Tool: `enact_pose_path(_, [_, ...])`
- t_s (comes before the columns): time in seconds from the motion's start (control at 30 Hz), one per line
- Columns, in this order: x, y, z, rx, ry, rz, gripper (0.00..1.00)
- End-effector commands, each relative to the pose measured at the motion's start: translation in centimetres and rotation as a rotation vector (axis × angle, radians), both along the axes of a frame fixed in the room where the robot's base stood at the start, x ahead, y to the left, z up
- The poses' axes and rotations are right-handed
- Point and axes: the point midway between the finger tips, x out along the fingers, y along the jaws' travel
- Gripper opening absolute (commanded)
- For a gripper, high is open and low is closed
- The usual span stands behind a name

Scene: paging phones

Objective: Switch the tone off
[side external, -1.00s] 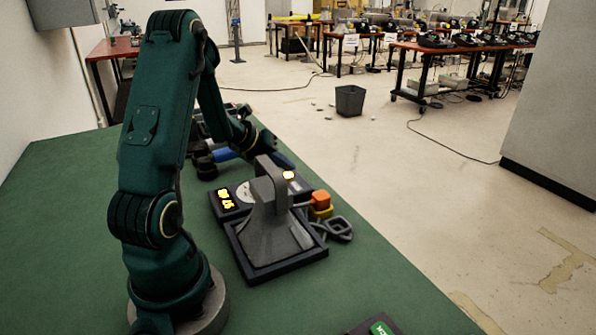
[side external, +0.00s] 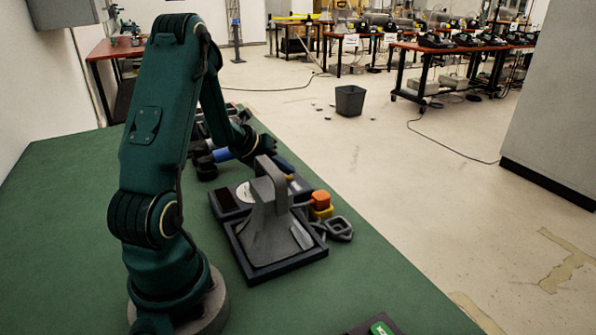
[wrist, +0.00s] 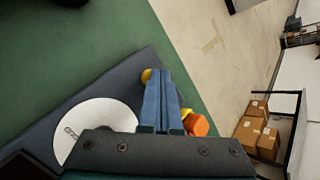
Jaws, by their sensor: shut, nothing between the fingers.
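A dark console carries a blank display (side external: 230,201) and a white disc (side external: 246,191); the disc (wrist: 92,130) is large in the wrist view. A small yellow knob or lamp (side external: 290,178) sits at the console's far side, unlit. My gripper (side external: 286,165) is shut and empty, low over that end, partly behind a grey upright. In the wrist view its blue fingers (wrist: 158,80) lie together and partly cover the yellow piece (wrist: 146,75). I cannot tell whether they touch it.
The grey upright (side external: 268,215) stands in a dark tray close to my gripper. Orange (side external: 320,197) and yellow blocks and a grey looped part (side external: 340,228) lie to its right. Blue and black items (side external: 215,158) lie behind.

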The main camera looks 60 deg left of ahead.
Motion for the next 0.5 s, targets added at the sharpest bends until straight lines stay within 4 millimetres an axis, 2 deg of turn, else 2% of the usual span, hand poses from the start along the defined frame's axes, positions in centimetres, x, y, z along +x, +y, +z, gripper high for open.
enact_pose_path(0.3, [0.01, -0.02, 0.05, 0.0, 0.001, -0.001, 0.0])
enact_pose_path(0.5, [0.01, -0.03, 0.76, 0.002, -0.001, -0.001, 0.0])
